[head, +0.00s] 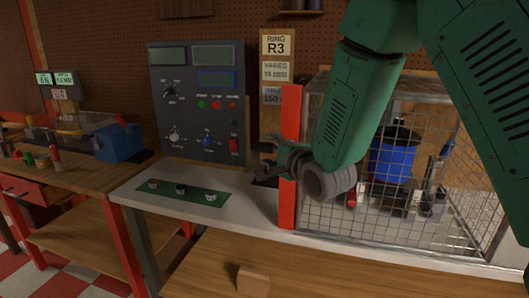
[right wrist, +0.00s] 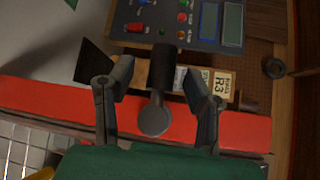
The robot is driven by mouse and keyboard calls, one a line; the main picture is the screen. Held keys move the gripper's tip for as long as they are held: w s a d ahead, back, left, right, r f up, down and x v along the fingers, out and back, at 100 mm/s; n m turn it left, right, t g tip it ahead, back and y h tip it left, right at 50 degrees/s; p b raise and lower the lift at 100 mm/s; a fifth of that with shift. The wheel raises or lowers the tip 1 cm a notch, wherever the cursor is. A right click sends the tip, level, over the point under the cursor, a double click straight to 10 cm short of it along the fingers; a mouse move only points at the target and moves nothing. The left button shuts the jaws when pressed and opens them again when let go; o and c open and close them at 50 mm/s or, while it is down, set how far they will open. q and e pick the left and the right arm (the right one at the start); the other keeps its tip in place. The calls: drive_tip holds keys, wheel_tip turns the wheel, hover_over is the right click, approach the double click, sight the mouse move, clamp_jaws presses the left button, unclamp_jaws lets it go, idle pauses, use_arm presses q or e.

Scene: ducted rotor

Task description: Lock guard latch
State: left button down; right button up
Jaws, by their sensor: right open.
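The guard is a wire mesh cage (head: 400,205) with a red front post (head: 288,205), which also crosses the right wrist view as a red bar (right wrist: 50,97). A dark latch lever with a round grey end (right wrist: 154,120) lies across this bar in the right wrist view. In the head view a small black part (head: 264,178) shows beside the post; the rest of the latch is hidden. My right gripper (head: 270,157) is at the post. In the right wrist view its open fingers (right wrist: 160,75) stand on either side of the lever, apart from it. My left gripper is out of view.
A grey control panel (head: 200,135) stands left of the cage, with a green strip of knobs (head: 181,191) before it. A sign board marked R3 (head: 277,45) stands behind the post. A blue drum-like part (head: 392,160) is inside the cage. The white bench top's left part is mostly clear.

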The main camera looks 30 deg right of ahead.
drive_tip(key=shift+w, duration=1.2)
drive_tip(key=shift+f, duration=0.1)
drive_tip(key=shift+d, duration=0.15)
